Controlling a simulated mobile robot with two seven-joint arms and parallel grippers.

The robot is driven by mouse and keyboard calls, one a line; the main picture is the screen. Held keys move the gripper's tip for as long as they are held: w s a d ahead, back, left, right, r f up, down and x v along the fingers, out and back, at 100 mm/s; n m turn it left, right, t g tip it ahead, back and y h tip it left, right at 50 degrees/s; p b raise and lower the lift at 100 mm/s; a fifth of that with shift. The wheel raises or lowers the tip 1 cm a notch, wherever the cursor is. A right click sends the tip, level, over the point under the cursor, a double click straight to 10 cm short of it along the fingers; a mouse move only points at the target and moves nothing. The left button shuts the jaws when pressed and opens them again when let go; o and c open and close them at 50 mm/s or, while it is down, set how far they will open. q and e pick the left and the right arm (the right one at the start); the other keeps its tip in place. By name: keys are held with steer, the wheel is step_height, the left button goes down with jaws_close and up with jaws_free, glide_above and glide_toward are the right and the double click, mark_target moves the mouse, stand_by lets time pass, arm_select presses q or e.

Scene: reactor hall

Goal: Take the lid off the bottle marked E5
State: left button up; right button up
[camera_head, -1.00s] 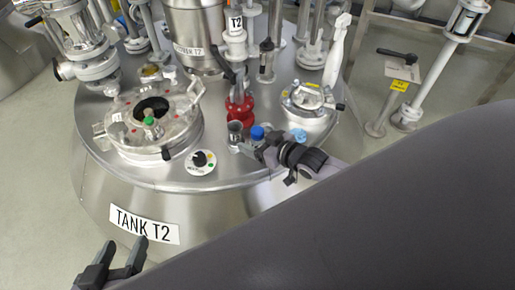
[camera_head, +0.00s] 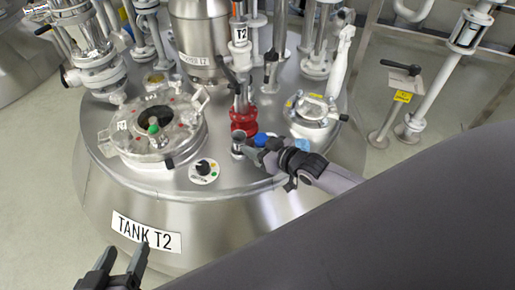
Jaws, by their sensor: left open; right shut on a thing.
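A small bottle with a blue lid (camera_head: 261,140) is on the steel tank top, beside the red valve. My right gripper (camera_head: 257,150) is shut at this bottle, just below the lid, and its fingers hide most of the body. No E5 mark can be read. A green lid (camera_head: 153,129) shows at the open round hatch on the left. A light blue lid (camera_head: 301,144) is just right of my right gripper, partly hidden by it. My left gripper (camera_head: 126,250) is open and empty at the lower left, in front of the tank's side.
A metal cup (camera_head: 238,143) stands just left of the blue lid, with the red valve (camera_head: 243,120) behind. The hatch (camera_head: 180,150), a round dial (camera_head: 204,171) and a smaller closed hatch (camera_head: 314,112) crowd the tank top. Pipes rise at the back.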

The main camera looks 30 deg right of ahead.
step_height(320, 180, up, 8)
steer(key=p, duration=0.3)
steer(key=shift+r, duration=0.35)
arm_select(q)
steer(key=a, duration=0.1)
steer(key=s+a+y, duration=0.1)
steer(key=a, duration=0.1)
steer(key=shift+s+f, duration=0.1)
steer(key=shift+s, duration=0.1)
arm_select(e)
steer(key=o, duration=0.3)
jaws_close()
